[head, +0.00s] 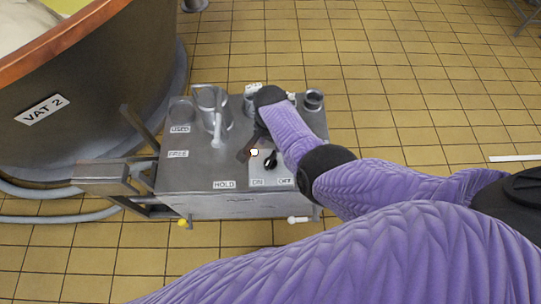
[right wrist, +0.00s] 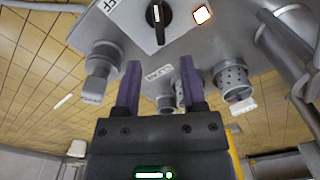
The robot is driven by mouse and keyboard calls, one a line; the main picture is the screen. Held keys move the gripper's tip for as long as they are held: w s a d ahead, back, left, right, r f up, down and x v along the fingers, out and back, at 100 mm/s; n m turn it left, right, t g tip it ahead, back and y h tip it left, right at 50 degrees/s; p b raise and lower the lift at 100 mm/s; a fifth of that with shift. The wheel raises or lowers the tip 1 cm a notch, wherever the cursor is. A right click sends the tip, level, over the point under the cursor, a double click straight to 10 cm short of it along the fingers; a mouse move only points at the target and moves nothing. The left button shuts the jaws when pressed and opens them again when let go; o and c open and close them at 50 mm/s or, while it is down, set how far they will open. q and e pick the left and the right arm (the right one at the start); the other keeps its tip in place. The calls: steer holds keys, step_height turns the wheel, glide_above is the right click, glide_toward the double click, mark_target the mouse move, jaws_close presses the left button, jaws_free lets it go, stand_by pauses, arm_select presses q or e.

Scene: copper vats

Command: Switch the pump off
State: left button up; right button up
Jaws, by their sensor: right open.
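The pump's switch is a black knob (head: 270,159) on the top of a grey metal cart (head: 200,177), behind the ON and OFF labels. A small lit white lamp (head: 254,152) sits beside it. In the right wrist view the knob (right wrist: 157,20) carries a white line, and the lamp (right wrist: 202,15) glows with an orange edge. I cannot tell surely which label the knob points to. My right gripper (right wrist: 160,61) is open and empty, its fingertips apart from the knob. In the head view it (head: 247,147) is partly hidden behind my forearm. My left gripper is out of view.
A metal jug (head: 211,108) stands on the cart's back left, near the USED and FREE labels. More metal cups (head: 313,99) stand along the back. A copper-rimmed vat (head: 85,85) marked VAT 2 is at left. Hoses lie by the cart.

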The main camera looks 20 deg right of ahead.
mark_target(271, 158)
step_height(271, 158, down, 7)
steer(key=b, duration=0.4)
steer(key=shift+f, duration=0.2)
steer(key=shift+f+b, duration=0.45)
steer(key=shift+b, duration=0.05)
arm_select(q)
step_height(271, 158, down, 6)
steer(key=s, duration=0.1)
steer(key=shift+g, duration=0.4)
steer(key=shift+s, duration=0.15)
arm_select(e)
steer(key=shift+r, duration=0.1)
jaws_close()
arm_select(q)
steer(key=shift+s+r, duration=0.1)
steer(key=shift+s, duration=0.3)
